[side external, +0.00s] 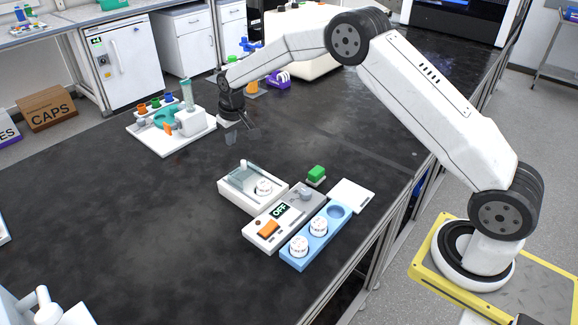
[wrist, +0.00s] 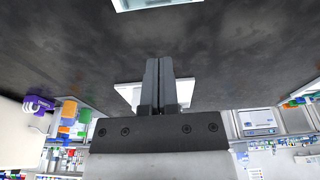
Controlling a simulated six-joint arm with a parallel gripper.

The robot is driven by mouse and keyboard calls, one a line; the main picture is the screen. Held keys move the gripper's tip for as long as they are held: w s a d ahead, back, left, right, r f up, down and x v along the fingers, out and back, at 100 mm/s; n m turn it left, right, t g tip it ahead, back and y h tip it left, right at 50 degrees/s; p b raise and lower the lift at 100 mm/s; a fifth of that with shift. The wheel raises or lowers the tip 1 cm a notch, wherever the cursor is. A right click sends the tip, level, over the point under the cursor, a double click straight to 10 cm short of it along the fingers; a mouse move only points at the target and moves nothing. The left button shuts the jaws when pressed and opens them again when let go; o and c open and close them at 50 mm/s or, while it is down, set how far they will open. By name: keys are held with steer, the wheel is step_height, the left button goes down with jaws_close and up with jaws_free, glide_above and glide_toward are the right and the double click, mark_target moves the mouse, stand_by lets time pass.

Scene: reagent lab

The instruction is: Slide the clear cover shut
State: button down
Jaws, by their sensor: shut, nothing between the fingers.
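A white open-topped box (side external: 236,199) stands on the dark bench in the side view. A clear, slightly greenish cover (side external: 246,174) shows over its back part, and a white round pot (side external: 264,187) sits at its front right, seemingly uncovered. How far the cover reaches is hard to tell. My gripper (side external: 244,137) is shut and empty, above the bench behind the box and apart from it. In the wrist view my gripper (wrist: 160,61) has its fingers together, and a pale box edge (wrist: 160,6) shows at the top of the picture.
Right of the box are a grey-white unit (side external: 258,241) reading OFF with an orange switch, a blue holder (side external: 292,262) with white pots, a green block (side external: 316,174) and a white pad (side external: 352,194). A white board (side external: 172,143) with apparatus stands back left.

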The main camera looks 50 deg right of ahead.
mark_target(244, 161)
steer(key=c, duration=0.7)
jaws_free()
steer(key=shift+s, duration=0.15)
steer(key=shift+o, duration=0.6)
steer(key=s+n, duration=0.1)
steer(key=s+r+n+g, duration=0.1)
steer(key=s+n+g, duration=0.1)
steer(key=s, duration=0.1)
steer(key=shift+r, duration=0.35)
steer(key=shift+w, duration=0.1)
steer(key=shift+f, duration=0.2)
steer(key=shift+f, duration=3.75)
jaws_close()
